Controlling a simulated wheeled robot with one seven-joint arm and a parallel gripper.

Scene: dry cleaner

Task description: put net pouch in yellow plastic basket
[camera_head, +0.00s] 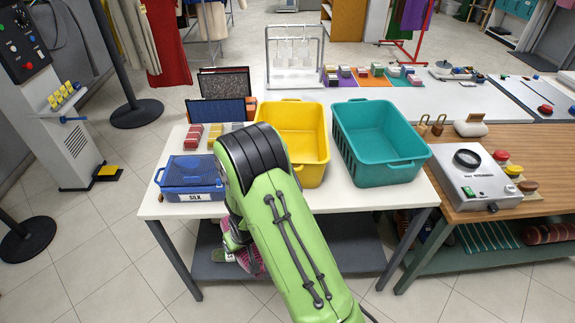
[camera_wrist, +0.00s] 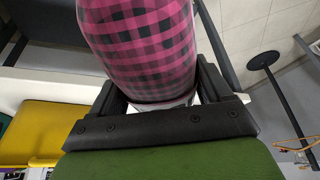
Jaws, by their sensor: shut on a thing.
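A pink-and-black checked pouch (camera_wrist: 140,45), which I take to be the net pouch, is between the fingers of my gripper (camera_wrist: 160,95) in the wrist view. My gripper is shut on it. In the head view, only a pink bit of the pouch (camera_head: 252,263) shows beside my green forearm, which hides most of my gripper (camera_head: 236,243). Both appear in front of the white table, near its front edge. The yellow plastic basket (camera_head: 312,161) stands on that table, partly behind my arm. It also shows in the wrist view (camera_wrist: 45,120). Its visible inside is empty.
A teal basket (camera_head: 377,172) stands close to the right of the yellow one. A blue box marked SILK (camera_head: 190,178) is to the left. The white table's front edge (camera_head: 372,207) lies beside my arm. A grey machine (camera_head: 470,183) sits on the wooden counter at right.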

